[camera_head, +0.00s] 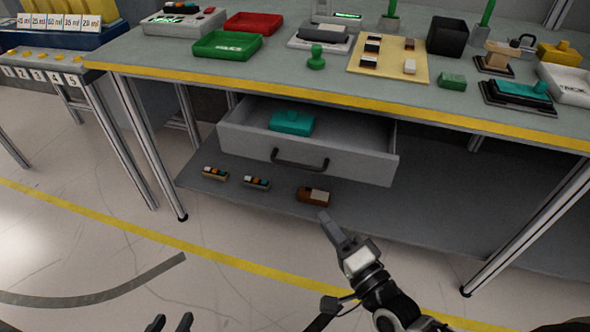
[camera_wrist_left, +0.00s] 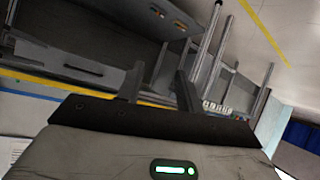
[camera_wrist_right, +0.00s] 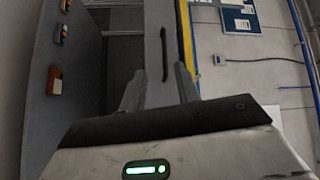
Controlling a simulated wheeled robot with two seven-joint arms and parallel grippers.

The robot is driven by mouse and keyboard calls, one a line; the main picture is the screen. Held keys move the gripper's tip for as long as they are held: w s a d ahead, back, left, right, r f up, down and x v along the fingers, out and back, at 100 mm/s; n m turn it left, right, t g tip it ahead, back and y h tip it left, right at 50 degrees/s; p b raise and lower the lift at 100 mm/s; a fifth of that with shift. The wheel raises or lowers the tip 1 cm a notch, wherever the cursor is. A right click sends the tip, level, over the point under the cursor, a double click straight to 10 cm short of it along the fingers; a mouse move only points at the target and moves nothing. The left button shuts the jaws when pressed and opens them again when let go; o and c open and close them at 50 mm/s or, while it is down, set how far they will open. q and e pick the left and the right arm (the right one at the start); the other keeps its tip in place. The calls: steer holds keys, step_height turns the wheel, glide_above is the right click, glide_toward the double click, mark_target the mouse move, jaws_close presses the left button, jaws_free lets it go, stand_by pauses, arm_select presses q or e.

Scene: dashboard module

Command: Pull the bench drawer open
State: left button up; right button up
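The bench drawer (camera_head: 350,166) is pulled out from under the bench top, and its inside shows. A teal block (camera_head: 291,122) lies in it. Its dark bar handle (camera_head: 300,160) is on the grey front; the handle also shows in the right wrist view (camera_wrist_right: 163,55) and the left wrist view (camera_wrist_left: 84,70). My right gripper (camera_head: 327,220) is below and right of the handle, apart from it; its fingers (camera_wrist_right: 158,85) are apart and empty. My left gripper (camera_head: 170,322) is at the bottom edge, far from the drawer, open and empty.
The bench top (camera_head: 300,85) carries a green tray (camera_head: 227,45), a red tray (camera_head: 253,23), a green stamp (camera_head: 316,57) and other items. A lower shelf (camera_head: 400,215) holds a brown block (camera_head: 313,196) and two small multicoloured blocks. Floor in front is clear.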

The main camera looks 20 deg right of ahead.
mark_target(295, 165)
steer(key=shift+m+t+h, duration=0.3)
steer(key=shift+m+t, duration=0.1)
steer(key=shift+m, duration=0.4)
steer(key=x, duration=0.5)
steer(key=d+x, duration=0.1)
steer(key=x, duration=1)
steer(key=shift+w+d+r, duration=0.1)
steer(key=shift+w+d, duration=0.05)
steer(key=shift+w, duration=0.15)
jaws_close()
